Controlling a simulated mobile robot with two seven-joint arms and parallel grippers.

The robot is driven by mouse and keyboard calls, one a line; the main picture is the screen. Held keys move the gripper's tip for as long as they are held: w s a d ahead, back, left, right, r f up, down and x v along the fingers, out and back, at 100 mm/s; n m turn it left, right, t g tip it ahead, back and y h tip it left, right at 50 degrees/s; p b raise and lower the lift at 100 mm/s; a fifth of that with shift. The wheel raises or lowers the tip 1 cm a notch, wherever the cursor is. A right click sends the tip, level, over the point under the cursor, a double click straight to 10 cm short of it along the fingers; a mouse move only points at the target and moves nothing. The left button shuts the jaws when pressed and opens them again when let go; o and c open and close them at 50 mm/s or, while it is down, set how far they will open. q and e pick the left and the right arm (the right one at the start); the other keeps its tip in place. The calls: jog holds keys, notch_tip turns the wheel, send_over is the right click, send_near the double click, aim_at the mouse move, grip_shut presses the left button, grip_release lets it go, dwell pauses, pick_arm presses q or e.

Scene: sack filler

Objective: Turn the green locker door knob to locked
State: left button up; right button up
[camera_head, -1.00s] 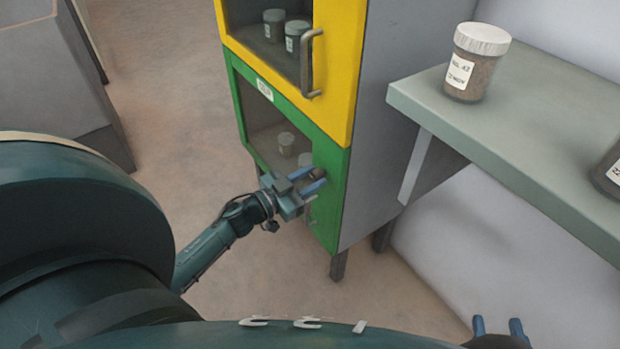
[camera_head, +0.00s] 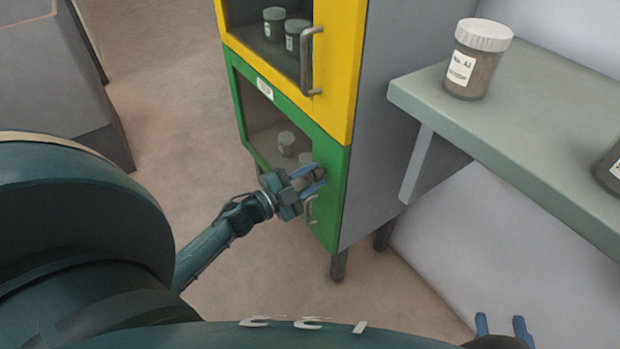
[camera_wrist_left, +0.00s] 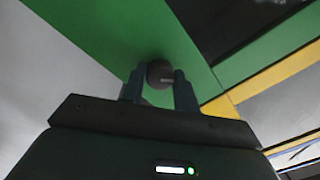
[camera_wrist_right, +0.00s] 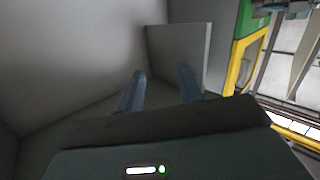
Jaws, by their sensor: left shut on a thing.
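The green locker door (camera_head: 258,115) is closed, below the yellow door, with a glass pane and a small white label. Its dark round knob (camera_wrist_left: 160,74) sits on the green frame and shows between my left fingers in the left wrist view. A light mark shows on the knob's face. My left gripper (camera_head: 314,180) is shut on the knob, its fingers on either side of it. A metal handle (camera_head: 311,210) is just below the gripper. My right gripper (camera_wrist_right: 160,88) is open and empty, away from the locker; its fingertips also show at the bottom right of the head view.
The yellow door (camera_head: 340,70) with its bar handle (camera_head: 308,62) is directly above. A grey-green shelf (camera_head: 520,120) with lidded jars (camera_head: 476,60) stands to the right. Jars (camera_head: 286,140) show behind the green door's glass.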

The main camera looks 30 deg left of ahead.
pick_arm(q)
jog(key=m+b, duration=0.1)
jog(key=m, duration=0.3)
jog(key=shift+f+m, duration=0.1)
jog(key=shift+m, duration=0.3)
jog(key=shift+m+b, duration=0.4)
jog(key=shift+m, duration=0.8)
jog(key=shift+a+m+b, duration=0.1)
jog(key=shift+m+b, duration=0.2)
jog(key=shift+m, duration=0.7)
pick_arm(e)
jog(key=shift+a+f+n+t+y, duration=0.1)
jog(key=shift+a+n+t+y, duration=0.5)
jog(key=shift+t+y, duration=0.2)
pick_arm(q)
jog(key=shift+m+h, duration=0.3)
jog(key=o, duration=1)
jog(key=shift+c, duration=0.2)
pick_arm(e)
jog(key=shift+r, duration=0.2)
